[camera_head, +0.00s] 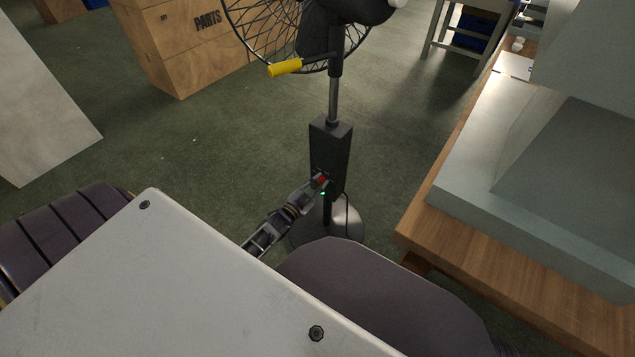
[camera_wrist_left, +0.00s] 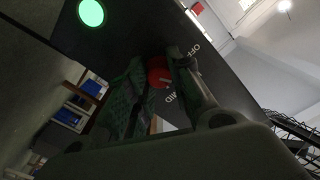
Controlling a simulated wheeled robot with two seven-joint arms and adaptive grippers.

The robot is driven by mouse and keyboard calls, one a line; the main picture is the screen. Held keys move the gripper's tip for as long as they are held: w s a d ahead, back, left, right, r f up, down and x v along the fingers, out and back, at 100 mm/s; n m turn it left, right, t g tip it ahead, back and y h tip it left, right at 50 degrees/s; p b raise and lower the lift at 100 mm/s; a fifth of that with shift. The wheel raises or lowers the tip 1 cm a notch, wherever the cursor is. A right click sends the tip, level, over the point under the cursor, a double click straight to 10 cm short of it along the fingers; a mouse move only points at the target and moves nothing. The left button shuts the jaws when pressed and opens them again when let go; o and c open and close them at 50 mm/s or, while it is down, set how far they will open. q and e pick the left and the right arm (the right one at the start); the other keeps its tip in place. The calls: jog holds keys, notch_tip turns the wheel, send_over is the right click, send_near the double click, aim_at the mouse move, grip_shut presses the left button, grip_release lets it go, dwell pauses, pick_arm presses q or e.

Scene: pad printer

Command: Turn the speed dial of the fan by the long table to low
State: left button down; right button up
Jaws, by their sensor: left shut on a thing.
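The fan (camera_head: 331,140) stands on the floor by the long table (camera_head: 500,262), with a dark control box on its pole. A red dial (camera_head: 322,180) sits on the box's face, and it also shows in the wrist view (camera_wrist_left: 157,72). My left gripper (camera_head: 316,184) reaches the box from the lower left and is shut on the dial. In the wrist view its fingers (camera_wrist_left: 158,85) lie on both sides of the red dial and partly hide it. White lettering, including "OFF", is beside the dial; the dial's setting cannot be read. My right gripper is not in view.
A green light (camera_wrist_left: 91,12) glows on the box near the dial. The fan's wire cage and a yellow handle (camera_head: 285,68) are above. A wooden crate marked PARTS (camera_head: 190,40) stands behind at left. A large pale machine (camera_head: 560,170) stands on the table. Green floor is open left of the fan.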

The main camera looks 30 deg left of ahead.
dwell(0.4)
pick_arm(q)
jog(key=c, duration=1.3)
grip_release()
jog(key=shift+o, duration=0.2)
jog(key=shift+s, duration=0.15)
jog(key=s, duration=1.1)
jog(key=shift+s+a, duration=0.3)
jog(key=shift+a, duration=0.15)
